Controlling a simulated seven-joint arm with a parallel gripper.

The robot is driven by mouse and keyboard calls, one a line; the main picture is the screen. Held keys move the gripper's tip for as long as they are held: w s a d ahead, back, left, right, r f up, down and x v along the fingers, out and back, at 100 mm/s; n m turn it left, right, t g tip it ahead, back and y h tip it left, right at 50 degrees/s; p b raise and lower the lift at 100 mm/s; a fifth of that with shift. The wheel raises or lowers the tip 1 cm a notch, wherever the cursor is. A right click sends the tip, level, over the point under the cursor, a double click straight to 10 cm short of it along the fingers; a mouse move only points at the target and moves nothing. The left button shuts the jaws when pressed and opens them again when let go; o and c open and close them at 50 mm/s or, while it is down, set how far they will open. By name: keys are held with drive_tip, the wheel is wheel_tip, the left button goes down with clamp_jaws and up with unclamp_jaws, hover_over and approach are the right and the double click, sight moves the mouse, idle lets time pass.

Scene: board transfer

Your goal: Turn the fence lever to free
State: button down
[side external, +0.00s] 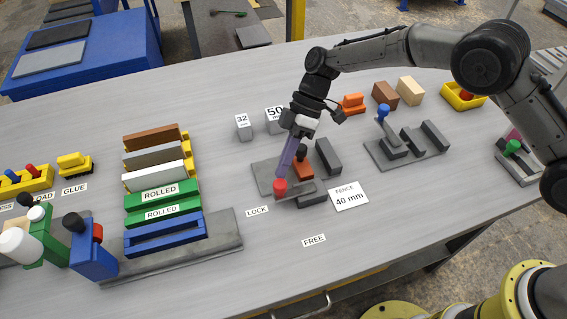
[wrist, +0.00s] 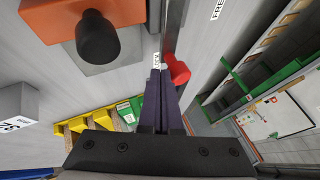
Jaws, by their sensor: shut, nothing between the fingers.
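The fence lever's red knob (side external: 280,186) is at the front left of the grey fence fixture (side external: 263,172). The knob is on the side towards the LOCK label (side external: 257,211); the FREE label (side external: 314,240) lies further front and right. My gripper (side external: 283,174) is shut and empty, pointing down with its purple fingers at the knob. In the wrist view, the red knob (wrist: 178,70) is just right of my fingertips (wrist: 161,72). I cannot tell whether they touch. The lever's arm is mostly hidden.
An orange block with a black knob (side external: 301,152) sits on the fixture near my fingers. A "FENCE 40 mm" card (side external: 348,196) lies to the right, and blocks marked 32 (side external: 243,127) and 50 (side external: 274,121) stand behind. The table front around FREE is clear.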

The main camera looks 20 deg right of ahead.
sight(283, 185)
drive_tip(key=shift+s+a+n, duration=0.15)
drive_tip(key=shift+s+n, duration=0.05)
drive_tip(key=shift+n, duration=0.2)
drive_tip(key=n, duration=0.1)
drive_tip(key=s+n+g+h, duration=0.1)
drive_tip(key=shift+s+a+n+g+h, duration=0.1)
drive_tip(key=shift+a+n+g+h, duration=0.2)
drive_tip(key=shift+a, duration=0.05)
drive_tip(key=s+n+h, duration=0.1)
drive_tip(key=n, duration=0.1)
drive_tip(key=s+n+g+h, duration=0.1)
drive_tip(key=shift+a+n, duration=0.15)
drive_tip(key=shift+n, duration=0.25)
drive_tip(key=shift+s, duration=0.8)
drive_tip(key=shift+s+d+n+h, duration=0.2)
drive_tip(key=shift+s+n+h, duration=0.15)
drive_tip(key=shift+n+h, duration=0.2)
drive_tip(key=shift+s+d, duration=0.4)
drive_tip(key=shift+s, duration=0.35)
drive_tip(key=v, duration=0.7)
drive_tip(key=shift+w, duration=0.25)
